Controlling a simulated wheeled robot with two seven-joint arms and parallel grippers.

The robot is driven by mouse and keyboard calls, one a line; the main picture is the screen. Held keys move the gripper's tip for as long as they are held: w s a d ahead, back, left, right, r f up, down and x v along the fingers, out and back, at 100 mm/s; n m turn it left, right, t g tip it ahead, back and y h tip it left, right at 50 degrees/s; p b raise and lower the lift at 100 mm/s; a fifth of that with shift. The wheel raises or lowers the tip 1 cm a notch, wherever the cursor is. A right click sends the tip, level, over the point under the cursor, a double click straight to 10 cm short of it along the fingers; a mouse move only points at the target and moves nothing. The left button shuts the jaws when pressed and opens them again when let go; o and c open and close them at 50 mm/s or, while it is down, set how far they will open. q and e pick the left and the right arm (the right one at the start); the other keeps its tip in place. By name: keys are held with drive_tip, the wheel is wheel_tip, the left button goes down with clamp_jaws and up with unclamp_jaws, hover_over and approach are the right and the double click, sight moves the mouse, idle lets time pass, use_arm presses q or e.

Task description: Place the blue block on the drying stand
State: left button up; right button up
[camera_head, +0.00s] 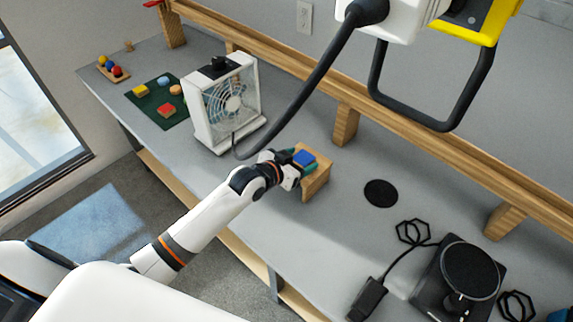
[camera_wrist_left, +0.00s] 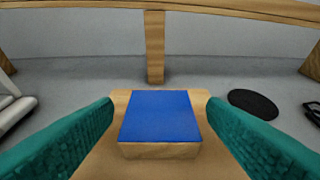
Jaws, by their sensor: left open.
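The blue block (camera_head: 304,157) has a blue top and, in the wrist view (camera_wrist_left: 160,116), a wood-coloured front side. It rests on a small wooden stand (camera_head: 317,182) near the front edge of the bench; the stand's top also shows around the block in the wrist view (camera_wrist_left: 120,98). I cannot tell for certain whether this is the drying stand. My left gripper (camera_head: 299,163) is open at the block, with a teal finger on each side and visible gaps between fingers and block. My right gripper is not in view.
A white fan (camera_head: 224,100) stands left of the stand. Beyond it lie a green mat (camera_head: 150,112) with coloured pieces and a tray of balls (camera_head: 111,72). A black disc (camera_head: 381,193) lies to the right, then a black device (camera_head: 467,275).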

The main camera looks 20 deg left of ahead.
use_arm(q)
drive_tip(key=v, duration=1.1)
drive_tip(key=shift+s, duration=0.2)
